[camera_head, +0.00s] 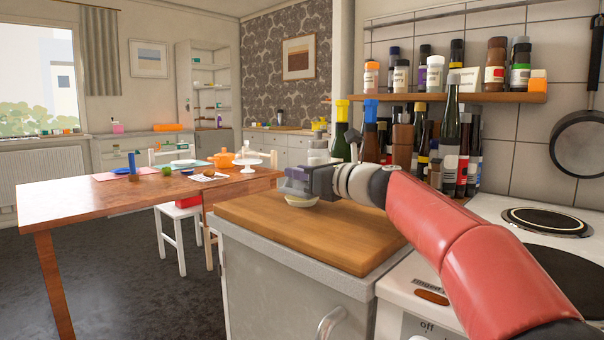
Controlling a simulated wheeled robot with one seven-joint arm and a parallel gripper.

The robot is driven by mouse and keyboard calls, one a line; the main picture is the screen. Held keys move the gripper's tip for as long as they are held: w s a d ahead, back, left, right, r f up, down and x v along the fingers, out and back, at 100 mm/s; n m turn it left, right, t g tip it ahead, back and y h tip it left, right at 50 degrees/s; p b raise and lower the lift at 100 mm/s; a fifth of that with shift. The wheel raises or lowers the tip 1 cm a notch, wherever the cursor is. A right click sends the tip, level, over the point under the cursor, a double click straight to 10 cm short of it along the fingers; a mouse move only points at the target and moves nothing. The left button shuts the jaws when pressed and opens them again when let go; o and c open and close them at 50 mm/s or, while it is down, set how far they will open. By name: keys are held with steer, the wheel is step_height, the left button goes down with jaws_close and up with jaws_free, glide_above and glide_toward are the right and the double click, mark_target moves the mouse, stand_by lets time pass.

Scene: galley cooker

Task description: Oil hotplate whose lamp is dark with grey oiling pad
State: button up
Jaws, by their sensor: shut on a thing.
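My gripper (292,186) is over the wooden board left of the cooker, with its jaws shut on a small grey thing, most likely the grey oiling pad (298,201). A shallow pale dish (312,197) shows right at the pad; I cannot tell whether they touch. The cooker has a rear hotplate (547,221) with a dark centre and pale ring, and a larger dark front hotplate (572,270), partly hidden behind my red arm. One brown-orange oval lamp (432,297) shows on the cooker's front; I cannot tell whether it is lit. Other lamps are hidden or out of view.
The wooden board (340,238) lies on the counter, its front part clear. Several bottles (452,140) crowd the wall behind it, below a spice shelf (470,97). A pan (580,145) hangs at right. A dining table (120,205) stands at left.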

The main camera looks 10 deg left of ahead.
steer(key=shift+f+b, duration=0.3)
steer(key=shift+f, duration=0.4)
stand_by(1.3)
step_height(320, 180, up, 6)
steer(key=p, duration=0.5)
steer(key=shift+f, duration=0.25)
steer(key=shift+r, duration=0.9)
